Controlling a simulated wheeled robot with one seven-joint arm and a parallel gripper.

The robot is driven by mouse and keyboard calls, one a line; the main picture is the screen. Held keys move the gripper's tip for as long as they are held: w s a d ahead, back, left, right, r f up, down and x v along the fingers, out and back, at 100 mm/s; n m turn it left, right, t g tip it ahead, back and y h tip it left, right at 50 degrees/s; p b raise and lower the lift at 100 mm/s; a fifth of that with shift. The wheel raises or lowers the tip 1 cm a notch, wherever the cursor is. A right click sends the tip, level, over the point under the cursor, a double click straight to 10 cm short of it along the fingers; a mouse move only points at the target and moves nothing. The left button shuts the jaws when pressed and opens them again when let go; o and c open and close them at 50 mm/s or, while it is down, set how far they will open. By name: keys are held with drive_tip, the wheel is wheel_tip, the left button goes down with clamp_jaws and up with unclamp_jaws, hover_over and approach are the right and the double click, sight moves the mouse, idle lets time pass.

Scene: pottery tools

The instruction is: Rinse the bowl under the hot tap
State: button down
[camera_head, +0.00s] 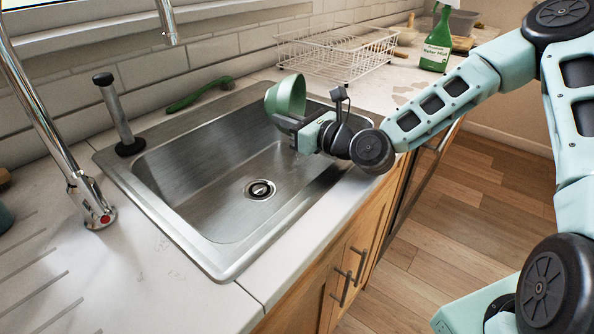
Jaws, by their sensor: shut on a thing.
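The green bowl (286,96) is tipped on its side above the back right part of the sink. My gripper (287,121) is shut on the bowl's lower rim, with my arm reaching in from the right. The chrome tap (40,105) stands on the counter at the left, with a red mark on its base. Its spout end (167,22) hangs at the top of the view, left of the bowl in the picture. I see no clear stream of water from it.
The steel sink (205,215) is empty, with a drain (259,190). A black-topped metal post (118,115) stands at its back left corner. A green brush (200,93) lies behind it. A white wire rack (335,50) and green spray bottle (437,45) stand beyond.

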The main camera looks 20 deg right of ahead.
drive_tip(key=s+d+r+m+t+b, duration=0.1)
drive_tip(key=d+r+m+t+b, duration=0.1)
drive_tip(key=r, duration=0.5)
drive_tip(key=s+d+r+m+t+b, duration=0.2)
drive_tip(key=d+r+m+t+b, duration=0.1)
drive_tip(key=r+m+t+b, duration=0.2)
wheel_tip(320, 180, up, 3)
drive_tip(key=t+b, duration=0.2)
drive_tip(key=t, duration=0.1)
drive_tip(key=shift+s+r+m+y, duration=0.2)
drive_tip(key=shift+m+y, duration=0.1)
drive_tip(key=shift+y, duration=0.1)
idle(0.3)
